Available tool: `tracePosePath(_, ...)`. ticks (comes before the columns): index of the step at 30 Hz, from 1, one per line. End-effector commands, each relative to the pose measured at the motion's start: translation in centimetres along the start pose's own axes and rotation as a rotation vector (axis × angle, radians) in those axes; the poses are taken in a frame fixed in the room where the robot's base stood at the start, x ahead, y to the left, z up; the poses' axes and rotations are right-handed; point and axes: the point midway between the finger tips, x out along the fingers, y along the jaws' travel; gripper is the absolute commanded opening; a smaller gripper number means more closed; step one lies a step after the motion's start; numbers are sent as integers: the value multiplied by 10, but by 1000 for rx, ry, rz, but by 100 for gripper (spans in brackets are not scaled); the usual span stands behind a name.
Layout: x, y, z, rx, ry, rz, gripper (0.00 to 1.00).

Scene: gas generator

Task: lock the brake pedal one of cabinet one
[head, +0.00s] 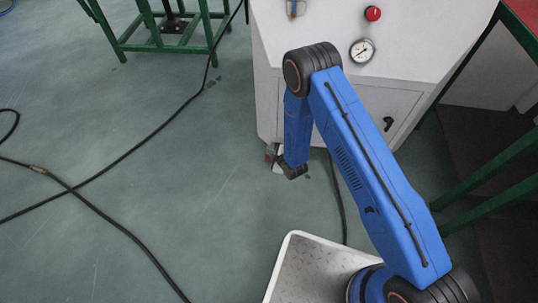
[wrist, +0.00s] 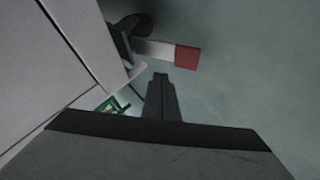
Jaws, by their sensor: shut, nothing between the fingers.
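The white cabinet (head: 265,100) stands at the upper middle of the head view, and its side panel (wrist: 60,70) fills the left of the wrist view. A brake pedal with a red end (wrist: 186,57) and a pale stem sticks out from a dark caster (wrist: 130,32) under the cabinet edge. In the head view a small reddish part of the caster area (head: 270,156) shows at the cabinet's lower left corner. My gripper (wrist: 160,78) is shut and empty, its tips just below the pedal in the wrist picture. Whether they touch it I cannot tell. My arm partly hides this corner in the head view.
The cabinet front has a gauge (head: 362,50), a red knob (head: 373,13) and a door handle (head: 388,124). Black cables (head: 120,160) cross the floor on the left. Green frames stand at the upper left (head: 160,35) and right (head: 490,170). Left floor is otherwise open.

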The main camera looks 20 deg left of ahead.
Motion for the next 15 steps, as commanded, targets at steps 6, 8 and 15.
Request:
tracePosePath(6,-10,8,-8,0,1,0,0)
tracePosePath(8,-14,10,-10,0,1,1,0)
tracePosePath(15,-27,20,-20,0,0,0,0)
